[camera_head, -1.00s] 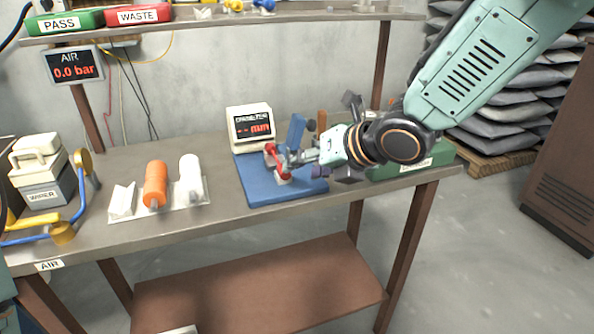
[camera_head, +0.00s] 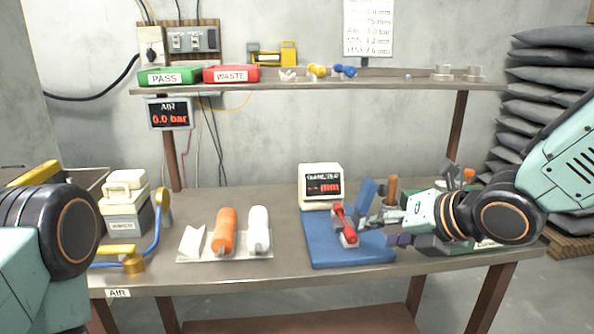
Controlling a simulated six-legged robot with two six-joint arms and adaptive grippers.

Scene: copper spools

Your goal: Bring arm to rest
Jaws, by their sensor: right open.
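My right gripper (camera_head: 378,226) is at the blue mat (camera_head: 345,252) on the bench, coming in from the right. It is open, with its fingers close beside a red-handled tool (camera_head: 345,225); I cannot tell whether they touch it. A blue upright piece (camera_head: 366,193) stands just behind the fingers. My left arm shows at the left edge, but its gripper is not in view.
The bench (camera_head: 290,275) holds a white tray (camera_head: 225,259) with an orange spool (camera_head: 224,231) and a white spool (camera_head: 258,229), a display (camera_head: 321,186), and a wiper box (camera_head: 125,204). A green PASS bin (camera_head: 170,77) and red WASTE bin (camera_head: 231,74) sit on the shelf above.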

